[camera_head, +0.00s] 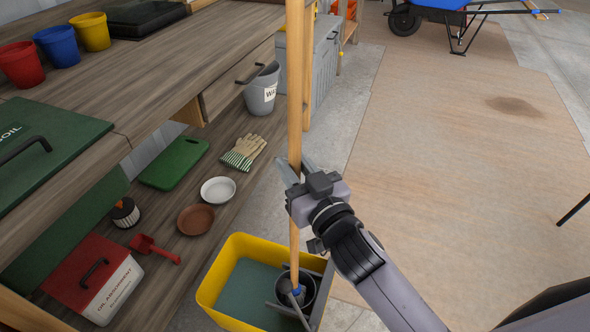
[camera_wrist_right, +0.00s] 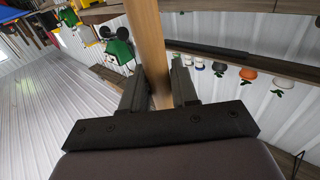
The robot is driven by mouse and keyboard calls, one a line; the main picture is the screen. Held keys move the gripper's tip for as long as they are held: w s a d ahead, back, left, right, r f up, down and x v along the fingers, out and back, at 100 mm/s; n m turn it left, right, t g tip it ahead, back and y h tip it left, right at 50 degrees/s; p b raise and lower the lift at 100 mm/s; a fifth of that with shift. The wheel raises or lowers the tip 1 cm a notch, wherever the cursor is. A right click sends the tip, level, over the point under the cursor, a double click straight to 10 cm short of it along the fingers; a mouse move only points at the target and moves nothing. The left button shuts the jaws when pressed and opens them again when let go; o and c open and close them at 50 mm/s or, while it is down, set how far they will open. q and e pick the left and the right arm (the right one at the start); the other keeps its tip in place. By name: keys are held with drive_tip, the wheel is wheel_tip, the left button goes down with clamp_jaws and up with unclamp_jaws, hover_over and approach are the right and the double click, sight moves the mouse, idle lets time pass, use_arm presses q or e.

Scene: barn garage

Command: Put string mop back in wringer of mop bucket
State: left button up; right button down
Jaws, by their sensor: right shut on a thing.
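The string mop's wooden handle (camera_head: 295,95) stands nearly upright in the head view. My right gripper (camera_head: 294,172) is shut on the handle, and the handle also shows between its fingers in the right wrist view (camera_wrist_right: 149,50). The yellow mop bucket (camera_head: 235,250) stands on the floor below. Its dark grey wringer (camera_head: 318,295) is at the bucket's right side. The handle's lower end has a blue part (camera_head: 296,291) at the round opening of the wringer. The mop strings are mostly hidden, so I cannot tell how deep they sit. My left gripper is not in view.
A wooden workbench (camera_head: 150,85) with a lower shelf stands on the left, close to the bucket. The shelf holds gloves (camera_head: 243,152), dishes and a red-and-white box (camera_head: 95,280). The floor to the right is largely clear, with a blue wheelbarrow (camera_head: 440,8) far back.

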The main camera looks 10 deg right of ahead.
idle(0.3)
drive_tip(key=c, duration=1.1)
unclamp_jaws()
drive_tip(key=shift+f, duration=0.15)
drive_tip(key=shift+c, duration=0.2)
drive_tip(key=shift+o, duration=1.4)
